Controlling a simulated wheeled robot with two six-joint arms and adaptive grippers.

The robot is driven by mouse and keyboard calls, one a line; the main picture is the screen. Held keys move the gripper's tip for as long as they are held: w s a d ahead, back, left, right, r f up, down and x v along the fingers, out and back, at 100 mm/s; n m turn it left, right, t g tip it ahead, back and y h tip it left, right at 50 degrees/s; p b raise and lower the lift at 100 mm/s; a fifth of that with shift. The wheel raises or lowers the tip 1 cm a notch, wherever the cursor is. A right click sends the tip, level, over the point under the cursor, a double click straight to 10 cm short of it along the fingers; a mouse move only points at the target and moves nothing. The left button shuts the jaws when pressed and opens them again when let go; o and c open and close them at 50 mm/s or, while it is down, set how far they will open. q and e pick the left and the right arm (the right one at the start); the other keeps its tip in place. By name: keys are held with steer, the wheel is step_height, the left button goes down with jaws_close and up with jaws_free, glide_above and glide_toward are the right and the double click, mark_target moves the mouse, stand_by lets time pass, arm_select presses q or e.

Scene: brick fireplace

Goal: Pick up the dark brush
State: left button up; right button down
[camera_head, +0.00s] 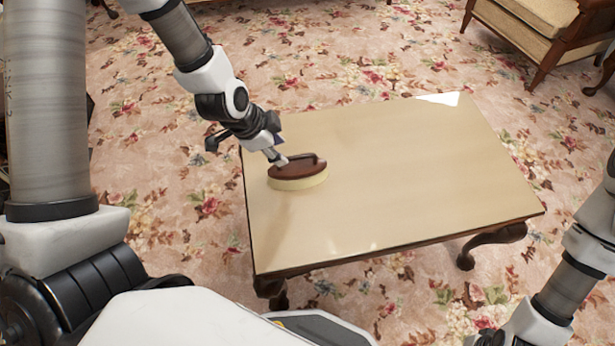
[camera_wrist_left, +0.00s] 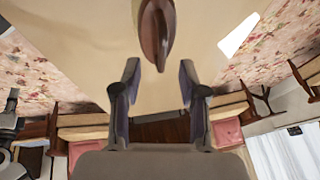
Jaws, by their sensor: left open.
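The dark brush (camera_head: 298,172) lies on the table near its left edge, with a reddish-brown oval top, a dark handle and a pale lower part. My left gripper (camera_head: 279,157) is at the brush's upper left side in the head view, very close to it; whether they touch cannot be told. In the left wrist view the brush (camera_wrist_left: 157,30) shows at the top centre, just beyond the fingertips. My left gripper (camera_wrist_left: 159,75) is open there, with nothing between its fingers. My right arm comes in at the lower right, its gripper out of view.
An upholstered chair (camera_head: 545,25) stands at the upper right. Flowered carpet (camera_head: 180,180) surrounds the table.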

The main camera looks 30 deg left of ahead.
mark_target(291, 158)
arm_select(q)
steer(key=shift+w+f+b, duration=0.15)
steer(key=shift+f+b, duration=0.15)
steer(key=b+x, duration=0.2)
steer(key=x, duration=0.4)
steer(key=shift+w+d+b, duration=0.2)
steer(key=shift+w+b, duration=0.05)
steer(key=shift+b, duration=0.15)
steer(key=shift+w+d+f, duration=0.1)
steer(key=shift+w+f, duration=0.15)
steer(key=shift+f, duration=0.1)
steer(key=shift+s+r, duration=0.1)
jaws_close()
